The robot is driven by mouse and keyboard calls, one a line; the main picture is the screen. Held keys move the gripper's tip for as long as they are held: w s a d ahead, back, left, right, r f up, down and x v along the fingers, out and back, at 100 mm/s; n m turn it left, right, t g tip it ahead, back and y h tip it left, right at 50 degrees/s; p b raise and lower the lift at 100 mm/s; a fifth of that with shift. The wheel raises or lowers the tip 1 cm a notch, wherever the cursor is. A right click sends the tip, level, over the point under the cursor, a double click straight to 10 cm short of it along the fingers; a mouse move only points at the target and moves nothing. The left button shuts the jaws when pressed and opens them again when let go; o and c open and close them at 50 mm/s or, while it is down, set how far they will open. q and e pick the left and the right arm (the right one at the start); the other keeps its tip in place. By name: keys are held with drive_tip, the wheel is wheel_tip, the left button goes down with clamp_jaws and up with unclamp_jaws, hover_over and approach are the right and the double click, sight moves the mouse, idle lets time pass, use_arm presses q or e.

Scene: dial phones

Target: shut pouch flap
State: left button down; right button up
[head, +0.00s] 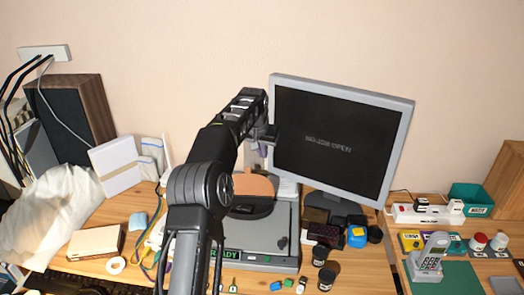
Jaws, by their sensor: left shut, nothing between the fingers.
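A pouch with a tan-brown flap (257,184) lies on a grey platform (262,242) in the middle of the desk. The flap appears raised at the back, with the dark pouch body (250,209) in front of it. My arm hides the pouch's left part. My left gripper (263,152) is shut and empty, and shows above and behind the flap, in front of the monitor's left edge. I cannot tell whether it touches the flap. My right gripper is not in view.
A monitor (340,140) stands behind and right of the platform. Dark boxes, a blue item (357,237) and small black cylinders (327,279) crowd its right side. A green mat (455,277) with a grey stand lies far right. A tan box (96,243) and cables lie left.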

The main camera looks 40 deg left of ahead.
sight(246, 186)
use_arm(q)
drive_tip(key=p+x, duration=0.2)
drive_tip(key=x, duration=0.6)
drive_tip(key=shift+s+d+r, duration=0.1)
drive_tip(key=shift+s+d, duration=0.1)
drive_tip(key=shift+s, duration=0.45)
drive_tip(key=shift+s+d+f, duration=0.1)
drive_tip(key=shift+s+d, duration=0.1)
drive_tip(key=shift+s, duration=0.5)
drive_tip(key=shift+s+d+r, duration=0.1)
drive_tip(key=shift+s+d, duration=0.1)
drive_tip(key=shift+s, duration=0.45)
